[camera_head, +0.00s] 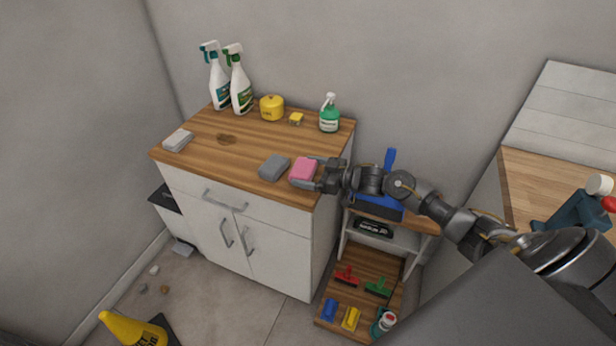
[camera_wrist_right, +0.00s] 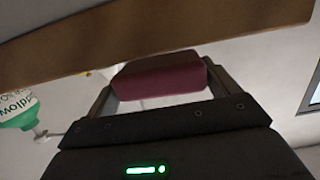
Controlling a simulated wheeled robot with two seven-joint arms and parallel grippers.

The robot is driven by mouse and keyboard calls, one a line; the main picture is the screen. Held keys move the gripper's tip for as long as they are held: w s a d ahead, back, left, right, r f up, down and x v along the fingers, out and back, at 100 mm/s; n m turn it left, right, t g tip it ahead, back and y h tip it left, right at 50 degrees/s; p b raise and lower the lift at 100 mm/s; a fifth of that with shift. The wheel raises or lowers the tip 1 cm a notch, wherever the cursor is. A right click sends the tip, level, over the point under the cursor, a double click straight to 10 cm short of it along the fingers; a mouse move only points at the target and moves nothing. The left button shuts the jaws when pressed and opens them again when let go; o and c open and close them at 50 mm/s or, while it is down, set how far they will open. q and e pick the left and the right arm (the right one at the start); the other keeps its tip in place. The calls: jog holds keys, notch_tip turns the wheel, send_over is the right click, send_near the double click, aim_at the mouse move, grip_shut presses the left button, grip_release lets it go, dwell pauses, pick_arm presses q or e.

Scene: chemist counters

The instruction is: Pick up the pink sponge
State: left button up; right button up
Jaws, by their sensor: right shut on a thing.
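The pink sponge (camera_head: 304,170) is at the front right part of the wooden counter top in the head view. My right gripper (camera_head: 316,174) reaches in from the right and is shut on it. In the right wrist view the sponge (camera_wrist_right: 160,78) sits between the two fingers (camera_wrist_right: 162,84) and looks dark pink. I cannot tell from the head view whether the sponge touches the counter or is just above it. My left gripper is not in view.
A grey sponge (camera_head: 274,167) lies just left of the pink one on the counter (camera_head: 240,150). A light grey block (camera_head: 178,140) lies at the left edge. Spray bottles (camera_head: 241,88), a yellow container (camera_head: 272,108) and a green bottle (camera_head: 330,116) stand at the back.

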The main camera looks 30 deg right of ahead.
jog(key=s+a+r+b, duration=0.1)
jog(key=s+a+r, duration=0.5)
jog(key=s+r, duration=0.5)
jog(key=shift+s+a, duration=0.3)
jog(key=shift+s, duration=0.4)
jog(key=shift+r, duration=0.1)
